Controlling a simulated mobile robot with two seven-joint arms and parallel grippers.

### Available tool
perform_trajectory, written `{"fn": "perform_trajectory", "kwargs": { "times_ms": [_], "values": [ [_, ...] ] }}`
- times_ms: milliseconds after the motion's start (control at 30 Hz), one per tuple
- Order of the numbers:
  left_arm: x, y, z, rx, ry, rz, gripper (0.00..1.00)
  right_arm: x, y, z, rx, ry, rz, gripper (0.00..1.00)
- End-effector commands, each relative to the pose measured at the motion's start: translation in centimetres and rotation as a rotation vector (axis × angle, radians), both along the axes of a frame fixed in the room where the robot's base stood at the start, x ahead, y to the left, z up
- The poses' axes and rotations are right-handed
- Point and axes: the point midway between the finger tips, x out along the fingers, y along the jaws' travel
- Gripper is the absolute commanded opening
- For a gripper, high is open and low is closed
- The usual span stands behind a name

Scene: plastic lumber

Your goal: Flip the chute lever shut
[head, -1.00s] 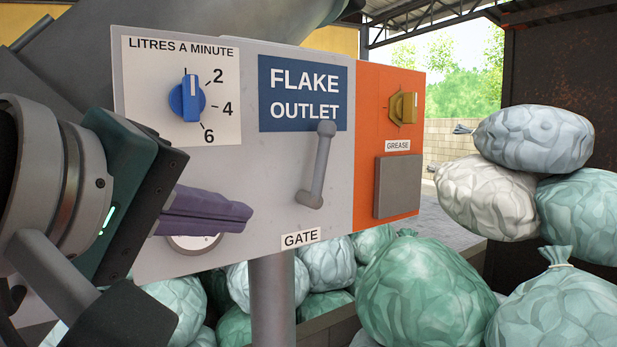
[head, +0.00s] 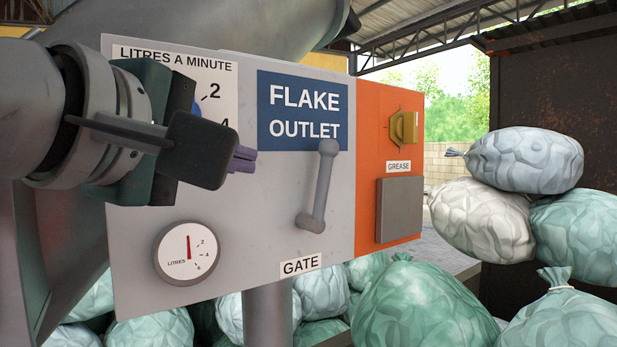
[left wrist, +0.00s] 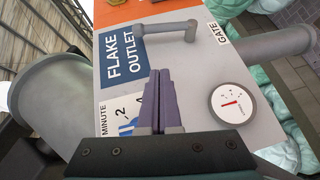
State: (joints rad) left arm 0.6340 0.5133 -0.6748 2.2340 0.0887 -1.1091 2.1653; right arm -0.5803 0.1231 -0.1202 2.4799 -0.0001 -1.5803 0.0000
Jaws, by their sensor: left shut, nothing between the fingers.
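The grey gate lever (head: 319,188) is on the panel above the GATE label (head: 301,265). Its knob end points up and its lower end is at the pivot. The lever also shows at the top of the left wrist view (left wrist: 165,30). My left gripper (head: 246,158) is shut and empty, in front of the panel to the left of the lever, with a gap between them. Its purple fingers (left wrist: 158,97) sit together in the left wrist view, pointing toward the lever side. My right gripper is not in view.
The panel also has a blue flow dial (head: 196,108), mostly hidden by my left wrist, a round litres gauge (head: 187,252), and a yellow grease knob (head: 404,127). Full bags (head: 415,305) are piled below and to the right. The space before the lever is clear.

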Motion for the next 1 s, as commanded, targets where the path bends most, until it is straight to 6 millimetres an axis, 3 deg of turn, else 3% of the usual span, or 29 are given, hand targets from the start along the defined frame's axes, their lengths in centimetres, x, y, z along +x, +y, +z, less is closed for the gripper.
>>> {"fn": "perform_trajectory", "kwargs": {
  "times_ms": [367,633,1000],
  "values": [
    [6.8,-2.4,-1.3,0.001,-0.002,0.002,0.0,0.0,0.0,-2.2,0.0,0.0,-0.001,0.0],
    [8.1,-5.5,-1.9,0.0,0.001,-0.001,0.0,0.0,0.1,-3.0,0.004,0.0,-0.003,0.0],
    [8.2,-6.0,-2.0,0.0,0.001,0.0,0.0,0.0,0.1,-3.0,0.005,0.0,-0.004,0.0]
  ]
}}
